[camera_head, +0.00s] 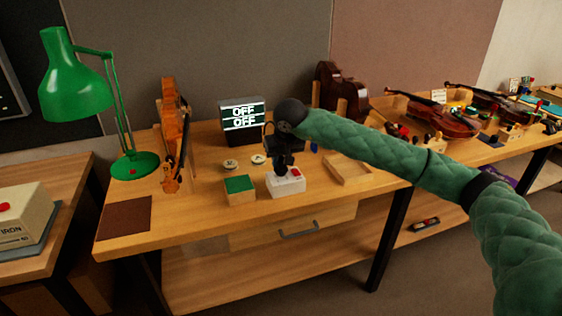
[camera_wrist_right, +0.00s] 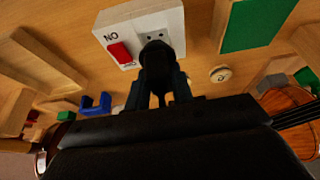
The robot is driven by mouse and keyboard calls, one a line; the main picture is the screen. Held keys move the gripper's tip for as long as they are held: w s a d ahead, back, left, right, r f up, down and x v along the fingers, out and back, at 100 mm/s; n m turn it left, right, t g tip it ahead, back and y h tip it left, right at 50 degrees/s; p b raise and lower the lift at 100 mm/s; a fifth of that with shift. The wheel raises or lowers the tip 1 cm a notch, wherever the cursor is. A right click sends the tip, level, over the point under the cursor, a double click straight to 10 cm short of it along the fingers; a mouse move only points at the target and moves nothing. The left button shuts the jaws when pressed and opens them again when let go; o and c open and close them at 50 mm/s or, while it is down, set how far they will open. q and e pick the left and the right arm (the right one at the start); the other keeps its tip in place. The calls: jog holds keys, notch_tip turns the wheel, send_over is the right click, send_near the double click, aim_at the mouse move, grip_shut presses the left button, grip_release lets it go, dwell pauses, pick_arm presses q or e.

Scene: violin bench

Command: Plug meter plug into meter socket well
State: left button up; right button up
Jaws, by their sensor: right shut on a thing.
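The white socket box (camera_head: 287,187) stands near the front edge of the bench, with a red switch (camera_head: 295,172) on top. My right gripper (camera_head: 282,168) points down just above the box's left part. In the right wrist view it is shut on a black plug (camera_wrist_right: 156,58). The plug overlaps the near part of the socket face (camera_wrist_right: 135,28), where small dark holes show beyond it. Its pins are hidden, and I cannot tell whether it touches the socket. My left gripper is out of view.
A green-topped wooden block (camera_head: 239,189) stands just left of the box. A shallow wooden tray (camera_head: 347,169) lies to its right. Two round discs (camera_head: 258,159) lie behind. A green lamp (camera_head: 75,85) and a violin (camera_head: 173,130) stand left.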

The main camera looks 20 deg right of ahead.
aim_at(282, 160)
jog(key=shift+f+b, duration=1)
jog(key=shift+f, duration=0.3)
jog(key=o, duration=1)
jog(key=shift+r, duration=0.1)
jog(key=b+v, duration=0.1)
jog(key=v, duration=0.6)
jog(key=shift+s+r+b, duration=0.2)
jog(key=shift+r+b, duration=0.1)
dwell(0.3)
